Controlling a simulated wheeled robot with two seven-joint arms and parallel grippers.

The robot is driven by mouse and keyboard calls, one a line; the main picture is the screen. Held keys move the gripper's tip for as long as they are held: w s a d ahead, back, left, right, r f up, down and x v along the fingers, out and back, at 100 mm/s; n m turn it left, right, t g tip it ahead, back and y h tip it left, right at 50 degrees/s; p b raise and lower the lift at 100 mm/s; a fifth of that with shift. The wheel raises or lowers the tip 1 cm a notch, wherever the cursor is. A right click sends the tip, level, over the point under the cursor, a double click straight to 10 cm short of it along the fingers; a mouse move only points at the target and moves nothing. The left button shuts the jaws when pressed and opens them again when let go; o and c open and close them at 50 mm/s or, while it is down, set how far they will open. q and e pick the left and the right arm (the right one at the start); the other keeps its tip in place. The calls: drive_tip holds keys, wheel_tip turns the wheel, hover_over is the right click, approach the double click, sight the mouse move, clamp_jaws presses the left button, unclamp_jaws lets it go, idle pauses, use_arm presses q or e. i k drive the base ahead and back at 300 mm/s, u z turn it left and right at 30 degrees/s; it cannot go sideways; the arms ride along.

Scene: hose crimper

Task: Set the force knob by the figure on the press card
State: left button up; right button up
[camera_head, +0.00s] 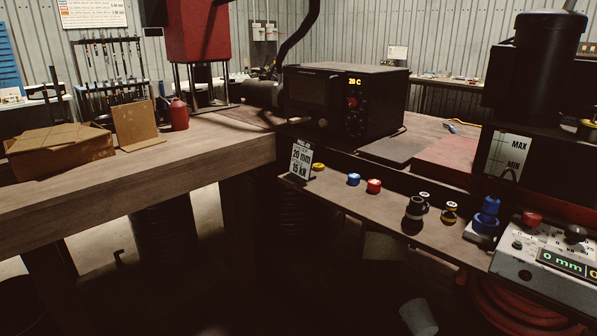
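The press card (301,158) is a small white card standing upright at the left end of the narrow shelf. It reads "20 mm" and "15 kN", with a smaller dark line on top. A grey control panel (542,277) at the lower right has a green lit display (567,263) showing "0 mm". A second, yellow figure is cut off by the picture's edge. A red knob or button (531,218) and a black knob (575,234) sit on this panel. I cannot tell which control sets the force. Neither of my grippers is in view.
The shelf (335,190) carries yellow, blue and red round pieces, several dark fittings (414,210) and a blue-topped piece (487,216). A black device (345,98) with an orange display stands behind. A tall dark machine with a MAX/MIN gauge (505,157) rises at right.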

sight(575, 233)
drive_tip(key=k, duration=0.65)
drive_tip(key=z, duration=0.6)
drive_tip(key=i, duration=0.65)
drive_tip(key=z, duration=0.35)
